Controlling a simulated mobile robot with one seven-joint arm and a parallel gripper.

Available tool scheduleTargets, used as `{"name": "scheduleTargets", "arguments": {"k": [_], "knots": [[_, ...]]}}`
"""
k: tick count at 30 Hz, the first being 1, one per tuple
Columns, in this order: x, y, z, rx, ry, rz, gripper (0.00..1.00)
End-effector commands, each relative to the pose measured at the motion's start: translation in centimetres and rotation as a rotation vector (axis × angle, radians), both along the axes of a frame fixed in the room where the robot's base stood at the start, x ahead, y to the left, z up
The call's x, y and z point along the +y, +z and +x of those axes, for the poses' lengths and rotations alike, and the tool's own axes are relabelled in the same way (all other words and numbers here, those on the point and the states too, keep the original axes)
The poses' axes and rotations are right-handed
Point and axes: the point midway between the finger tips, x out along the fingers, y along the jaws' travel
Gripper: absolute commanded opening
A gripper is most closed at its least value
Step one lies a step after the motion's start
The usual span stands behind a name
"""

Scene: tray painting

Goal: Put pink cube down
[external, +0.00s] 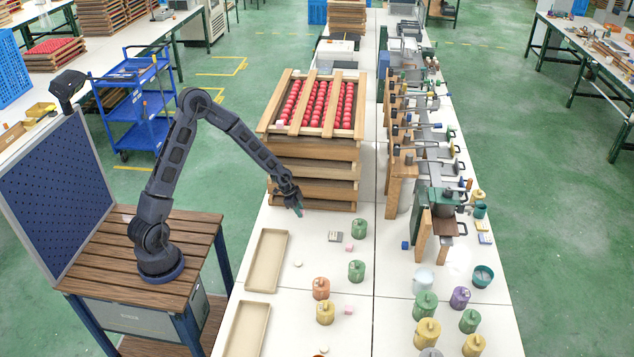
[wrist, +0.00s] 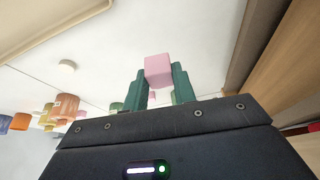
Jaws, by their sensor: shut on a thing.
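My gripper (external: 298,209) points down over the white table, just in front of the wooden tray stack. The wrist view shows its two green fingers shut on a pink cube (wrist: 158,69). The cube sits between the fingertips, with its outer faces visible. In the external view, the held cube is too small or hidden to make out. Two other pink cubes lie on the table: one near a green pot (external: 349,249) and one further forward (external: 348,310).
Two empty beige trays (external: 267,261) (external: 248,332) lie along the table's left edge. The wooden stack (external: 316,160) holds red round pieces on top. Several lidded pots, including an orange one (external: 321,288), stand in front. A small white disc (external: 297,264) lies beside the tray.

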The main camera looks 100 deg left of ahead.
Motion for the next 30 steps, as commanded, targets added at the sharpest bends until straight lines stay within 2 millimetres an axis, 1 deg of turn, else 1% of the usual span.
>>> {"name": "scheduleTargets", "arguments": {"k": [1, 3, 9, 12, 15, 22, 24, 26, 29, 30], "knots": [[0.1, 1.5, 0.0, -0.002, 0.001, 0.004, 0.05], [0.1, 3.2, 0.0, -0.002, 0.000, 0.003, 0.05], [0.0, 7.4, 0.0, -0.001, 0.001, 0.002, 0.05], [0.1, 8.8, 0.0, -0.001, 0.002, 0.001, 0.05], [0.0, 9.7, 0.0, 0.000, 0.002, 0.000, 0.05], [0.0, 10.7, 0.0, 0.000, 0.001, 0.000, 0.05], [0.0, 11.3, 0.0, 0.000, 0.000, 0.000, 0.05], [0.0, 12.3, 0.0, -0.001, 0.001, 0.002, 0.05], [0.1, 15.0, 0.1, -0.003, 0.002, 0.004, 0.05], [0.1, 16.3, 0.1, -0.004, 0.001, 0.006, 0.05]]}}
